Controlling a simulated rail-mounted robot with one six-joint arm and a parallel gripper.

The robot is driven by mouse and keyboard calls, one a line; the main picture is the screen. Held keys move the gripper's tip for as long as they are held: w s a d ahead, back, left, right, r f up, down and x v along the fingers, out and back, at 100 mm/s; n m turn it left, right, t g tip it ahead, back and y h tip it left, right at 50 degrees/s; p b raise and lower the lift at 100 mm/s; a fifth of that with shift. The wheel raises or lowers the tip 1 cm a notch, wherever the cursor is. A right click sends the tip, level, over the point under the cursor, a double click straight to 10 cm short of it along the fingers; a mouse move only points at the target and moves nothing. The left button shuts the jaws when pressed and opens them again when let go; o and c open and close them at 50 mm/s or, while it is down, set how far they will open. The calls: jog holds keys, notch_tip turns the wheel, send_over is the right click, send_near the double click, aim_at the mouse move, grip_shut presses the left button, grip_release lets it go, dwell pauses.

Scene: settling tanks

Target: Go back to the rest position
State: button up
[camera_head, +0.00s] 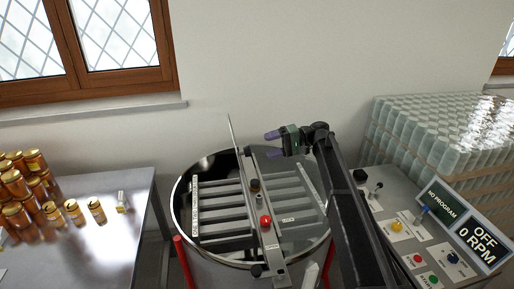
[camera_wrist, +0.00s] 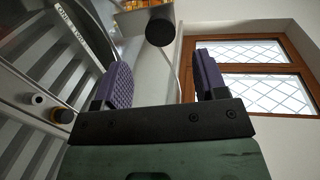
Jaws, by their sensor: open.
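My gripper (camera_head: 272,144) is held above the right part of the round steel tank (camera_head: 179,215) in the head view, pointing left. In the wrist view my gripper (camera_wrist: 157,80) shows two purple ribbed finger pads set wide apart, with nothing between them. It is open and empty. Under it, the tank has a crossbar (camera_head: 272,250) with a red knob (camera_head: 265,221) and slatted grey racks (camera_head: 222,203) on both sides. In the wrist view a rack (camera_wrist: 40,60) shows at the left, and a dark round knob end (camera_wrist: 160,30) shows beyond the fingers.
A steel table (camera_head: 120,235) with several amber jars (camera_head: 74,212) stands at the left. A control panel (camera_head: 405,235) with buttons and an "OFF 0 RPM" display (camera_head: 478,243) is at the right. Stacked clear jars (camera_head: 440,130) stand behind it. A wall with a window (camera_head: 115,35) is behind.

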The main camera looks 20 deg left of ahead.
jog(key=v, duration=0.4)
jog(key=shift+s, duration=0.1)
jog(key=s+d+f+m+t+h+b, duration=0.2)
jog(key=s+d+f+t+h+b, duration=0.1)
jog(key=s+d+f, duration=0.6)
jog(key=s+d+f+m+t+h+b, duration=0.2)
jog(key=s+d+f+h+b, duration=0.4)
jog(key=d, duration=1.1)
jog(key=s+d+f+m+t+h+b, duration=0.2)
jog(key=s+d+f+t+h+b, duration=0.1)
jog(key=s+d+f, duration=1)
jog(key=shift+s+m+t+h+b, duration=0.35)
jog(key=shift+s+h+b, duration=0.4)
jog(key=shift+s, duration=0.35)
